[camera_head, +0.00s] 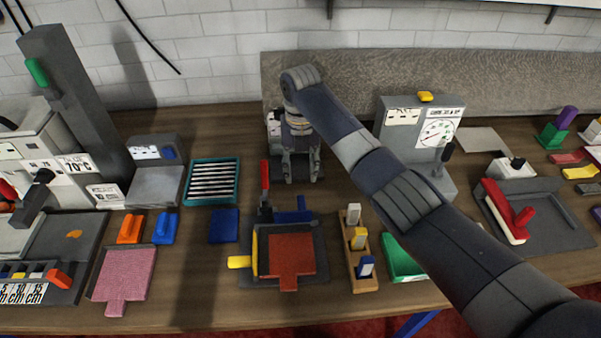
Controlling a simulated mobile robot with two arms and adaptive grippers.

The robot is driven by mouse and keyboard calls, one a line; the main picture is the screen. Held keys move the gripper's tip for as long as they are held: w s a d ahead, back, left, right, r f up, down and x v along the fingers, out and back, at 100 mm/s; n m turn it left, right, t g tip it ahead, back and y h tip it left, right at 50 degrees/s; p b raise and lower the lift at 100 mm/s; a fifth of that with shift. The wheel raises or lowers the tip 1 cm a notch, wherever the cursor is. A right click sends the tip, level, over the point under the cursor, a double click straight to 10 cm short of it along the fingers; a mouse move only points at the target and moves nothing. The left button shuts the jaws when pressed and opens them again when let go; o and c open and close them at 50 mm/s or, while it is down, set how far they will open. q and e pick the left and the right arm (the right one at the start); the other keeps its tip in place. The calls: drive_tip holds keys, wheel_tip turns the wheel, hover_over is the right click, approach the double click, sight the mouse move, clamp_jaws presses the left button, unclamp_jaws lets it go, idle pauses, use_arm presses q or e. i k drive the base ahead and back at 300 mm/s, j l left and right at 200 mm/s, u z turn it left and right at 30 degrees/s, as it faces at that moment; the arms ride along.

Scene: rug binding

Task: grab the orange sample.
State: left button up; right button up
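A flat orange-red piece with a front tab (290,255) lies on a dark grey plate with a yellow handle (240,262) at the centre front of the bench. A smaller bright orange block (131,229) stands further left, beside a similar blue one (165,228). I cannot tell for sure which is the sample. My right gripper (301,176) points down behind the plate, near the back of the bench. Its two fingers are apart with nothing seen between them. It is clear of both orange things. My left gripper is not in view.
A red upright handle (265,177) stands just left of my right gripper. A pink tabbed piece (122,275) lies front left. A wooden rack (357,252) and green tray (401,262) are to the right, partly under my arm. A teal slatted tray (213,160) sits back left.

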sight(287, 253)
drive_tip(key=k, duration=1.5)
